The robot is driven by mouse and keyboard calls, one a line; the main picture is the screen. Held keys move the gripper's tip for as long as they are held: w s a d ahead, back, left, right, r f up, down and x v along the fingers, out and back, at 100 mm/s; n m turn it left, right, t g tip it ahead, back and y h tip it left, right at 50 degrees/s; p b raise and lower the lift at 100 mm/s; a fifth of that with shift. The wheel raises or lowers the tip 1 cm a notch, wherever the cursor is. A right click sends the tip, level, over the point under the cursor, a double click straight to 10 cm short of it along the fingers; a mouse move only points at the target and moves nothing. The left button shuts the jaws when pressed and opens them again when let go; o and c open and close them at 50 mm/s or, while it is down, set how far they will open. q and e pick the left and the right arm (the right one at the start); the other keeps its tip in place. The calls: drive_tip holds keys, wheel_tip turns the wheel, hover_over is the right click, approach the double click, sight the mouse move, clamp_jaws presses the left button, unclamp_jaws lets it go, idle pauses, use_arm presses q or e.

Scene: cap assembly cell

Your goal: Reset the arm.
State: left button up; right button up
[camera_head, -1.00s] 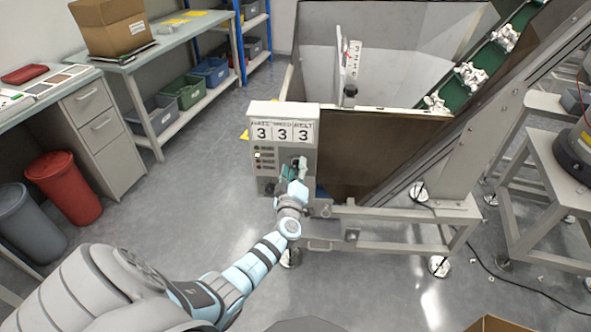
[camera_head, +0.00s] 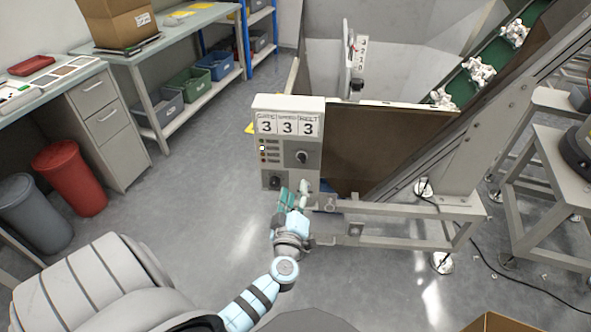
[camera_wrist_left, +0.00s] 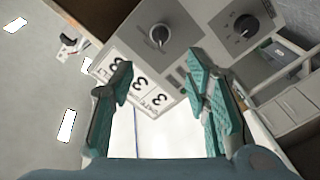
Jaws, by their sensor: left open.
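My left gripper (camera_head: 294,196) is in front of the lower part of the grey control box (camera_head: 284,158), with its arm coming in from the bottom left. Its teal fingers (camera_wrist_left: 162,108) are apart and empty in the left wrist view. The control box carries labelled cards that each read 3. It has a knob (camera_head: 302,157) at the right and a lower knob (camera_head: 275,182) at the left. In the left wrist view one knob (camera_wrist_left: 160,36) and another dark knob (camera_wrist_left: 246,26) lie beyond the fingertips, apart from them. My right gripper is not in view.
Behind the box stands a large hopper (camera_head: 375,150) with a green conveyor (camera_head: 460,88) carrying white parts. A metal frame (camera_head: 400,212) stands to the right. A bench (camera_head: 185,35), a red bin (camera_head: 68,176) and a grey bin (camera_head: 33,210) are at the left. Open floor lies between.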

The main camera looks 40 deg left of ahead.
use_arm(q)
drive_tip(key=shift+w, duration=0.1)
idle(0.3)
drive_tip(key=d+f+m+h, duration=0.7)
drive_tip(key=d+f+m, duration=0.1)
drive_tip(key=f, duration=0.4)
drive_tip(key=s+d+f+m+g+h+p, duration=0.15)
drive_tip(key=s+f+m+g, duration=0.35)
drive_tip(key=s+f, duration=0.9)
drive_tip(key=s+f+m+g, duration=0.1)
drive_tip(key=s+f+g, duration=0.3)
drive_tip(key=s, duration=0.9)
drive_tip(key=s+f+m+g+p, duration=0.1)
drive_tip(key=s+f+g, duration=0.3)
drive_tip(key=s, duration=0.9)
wheel_tip(320, 180, down, 3)
drive_tip(key=shift+s+a+r+m+g, duration=0.1)
drive_tip(key=shift+s+a+m+g, duration=0.1)
drive_tip(key=shift+m+g, duration=0.3)
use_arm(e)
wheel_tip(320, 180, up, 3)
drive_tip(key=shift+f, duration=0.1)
use_arm(q)
drive_tip(key=shift+w+h, duration=0.15)
drive_tip(key=shift+h, duration=0.1)
drive_tip(key=shift+c, duration=0.4)
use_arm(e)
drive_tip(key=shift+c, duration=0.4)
